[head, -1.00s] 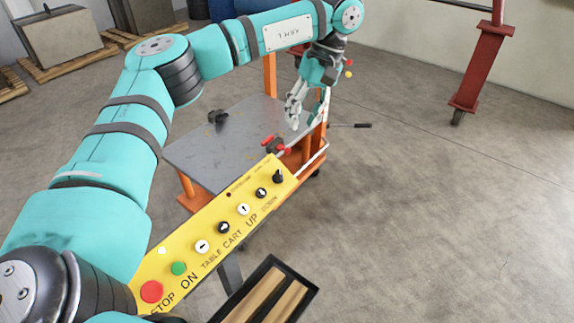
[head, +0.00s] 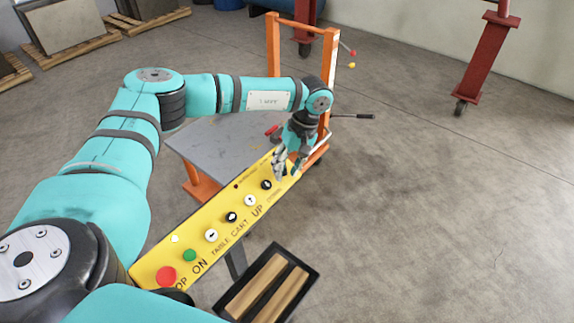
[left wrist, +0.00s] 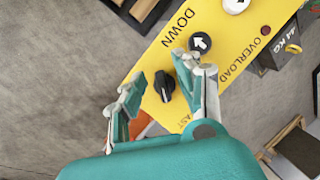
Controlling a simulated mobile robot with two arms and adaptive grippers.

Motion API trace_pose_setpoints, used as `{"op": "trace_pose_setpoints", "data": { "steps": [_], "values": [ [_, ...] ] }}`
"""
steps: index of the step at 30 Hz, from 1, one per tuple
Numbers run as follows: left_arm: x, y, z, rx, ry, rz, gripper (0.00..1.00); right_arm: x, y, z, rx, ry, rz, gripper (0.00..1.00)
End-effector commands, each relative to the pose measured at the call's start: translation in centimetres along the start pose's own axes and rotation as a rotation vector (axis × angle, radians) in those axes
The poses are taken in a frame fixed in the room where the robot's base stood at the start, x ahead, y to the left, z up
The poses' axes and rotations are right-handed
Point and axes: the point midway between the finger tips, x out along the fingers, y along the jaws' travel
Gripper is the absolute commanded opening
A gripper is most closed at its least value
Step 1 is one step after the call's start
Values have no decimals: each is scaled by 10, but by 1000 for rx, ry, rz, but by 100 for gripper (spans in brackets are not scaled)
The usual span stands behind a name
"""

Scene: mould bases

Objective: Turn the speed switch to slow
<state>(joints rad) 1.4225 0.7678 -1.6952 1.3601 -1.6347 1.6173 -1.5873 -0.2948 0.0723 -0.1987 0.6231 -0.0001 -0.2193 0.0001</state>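The speed switch (left wrist: 164,86) is a black knob at the far end of the yellow control panel (left wrist: 222,45), seen in the left wrist view by the partly hidden word ending in "AST". My left gripper (left wrist: 170,84) is open, with one finger on each side of the knob in that view. I cannot tell whether the fingers touch it. My right gripper is not in view.
Beside the switch on the panel is a black DOWN button (left wrist: 200,43). Other panel buttons include green (head: 189,255) and red (head: 167,276) ones. Behind stands a cart with a grey top (head: 215,150) and orange frame. A black-framed wooden-slat piece (head: 308,283) lies nearer.

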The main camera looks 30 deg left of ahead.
Motion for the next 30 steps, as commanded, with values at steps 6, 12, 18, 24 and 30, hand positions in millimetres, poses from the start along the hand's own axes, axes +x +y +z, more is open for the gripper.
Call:
{"op": "trace_pose_setpoints", "data": {
  "steps": [6, 12, 18, 24, 30],
  "values": [
    [2, 0, 0, 0, 0, 0, 34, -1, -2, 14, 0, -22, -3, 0],
    [2, 0, 0, 0, 0, 0, 14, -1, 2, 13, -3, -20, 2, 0],
    [1, 1, 0, 1, 0, 3, 0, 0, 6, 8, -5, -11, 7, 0],
    [1, 1, 0, -7, 0, 9, 0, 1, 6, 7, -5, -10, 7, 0],
    [2, 2, 0, -64, -1, 39, 0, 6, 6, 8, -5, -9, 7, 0]
  ]
}}
